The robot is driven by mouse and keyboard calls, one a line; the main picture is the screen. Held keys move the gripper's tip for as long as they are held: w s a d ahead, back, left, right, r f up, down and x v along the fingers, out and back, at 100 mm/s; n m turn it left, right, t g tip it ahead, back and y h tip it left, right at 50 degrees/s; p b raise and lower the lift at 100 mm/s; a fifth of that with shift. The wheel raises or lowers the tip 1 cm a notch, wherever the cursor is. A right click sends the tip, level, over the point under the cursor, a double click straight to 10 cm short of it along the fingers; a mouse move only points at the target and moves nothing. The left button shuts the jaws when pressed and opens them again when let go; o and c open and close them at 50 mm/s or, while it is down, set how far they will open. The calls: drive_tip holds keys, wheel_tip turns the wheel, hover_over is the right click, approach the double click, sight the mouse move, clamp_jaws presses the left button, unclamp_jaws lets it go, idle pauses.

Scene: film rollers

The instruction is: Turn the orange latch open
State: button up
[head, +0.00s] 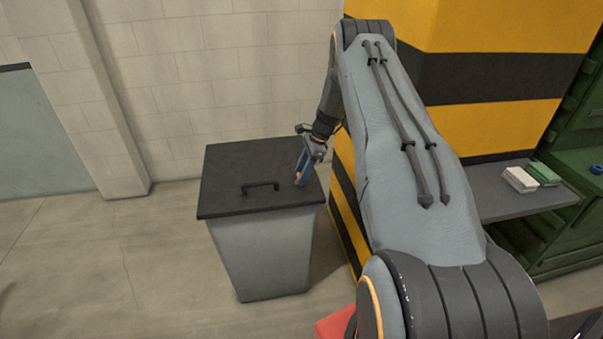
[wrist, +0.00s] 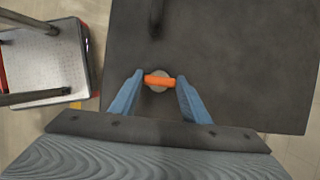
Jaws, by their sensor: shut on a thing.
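The orange latch (wrist: 159,81) is a short bar on a round grey disc on the dark lid (wrist: 225,45). In the wrist view it lies nearly crosswise, between the two blue fingers of my gripper (wrist: 160,84). The fingers are shut on its two ends. In the head view my gripper (head: 301,175) reaches down to the right part of the lid (head: 235,165), and only a little of the orange latch (head: 298,177) shows between the fingers. The lid lies flat on a grey bin (head: 262,255).
A dark handle (head: 261,187) stands up from the lid, left of my gripper. A yellow and black striped block (head: 490,100) stands close on the right. A grey shelf (head: 500,205) holds a white box (head: 519,180) and a green box (head: 544,174). Floor at left is clear.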

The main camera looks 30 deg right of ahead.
drive_tip(key=shift+f+b, duration=0.1)
drive_tip(key=shift+b, duration=0.45)
drive_tip(key=n+b, duration=0.1)
drive_tip(key=b, duration=0.1)
drive_tip(key=n+g+b, duration=0.1)
drive_tip(key=n+b, duration=0.1)
drive_tip(key=shift+w+f, duration=0.15)
drive_tip(key=shift+w, duration=0.1)
drive_tip(key=n+g+b, duration=0.1)
drive_tip(key=n+b, duration=0.3)
drive_tip(key=b, duration=0.2)
drive_tip(key=shift+w+g+b, duration=0.1)
drive_tip(key=shift+g+b, duration=0.2)
drive_tip(key=shift+g, duration=0.1)
drive_tip(key=n+g+h+b, duration=0.1)
drive_tip(key=n+b, duration=0.3)
drive_tip(key=n, duration=0.1)
drive_tip(key=shift+w+a, duration=0.1)
drive_tip(key=shift+a+r+n+g+h+b, duration=0.1)
drive_tip(key=shift+n+g+h+b, duration=0.2)
drive_tip(key=shift+n, duration=0.45)
drive_tip(key=shift+d+r+n+g+h+b, duration=0.15)
drive_tip(key=shift+n+b, duration=0.3)
drive_tip(key=shift+n, duration=0.25)
drive_tip(key=shift+a+r+n+g+h+b, duration=0.15)
drive_tip(key=shift+n+g+h+b, duration=0.15)
drive_tip(key=shift+n, duration=0.45)
drive_tip(key=shift+f, duration=0.1)
drive_tip(key=o, duration=1)
drive_tip(key=shift+o, duration=0.2)
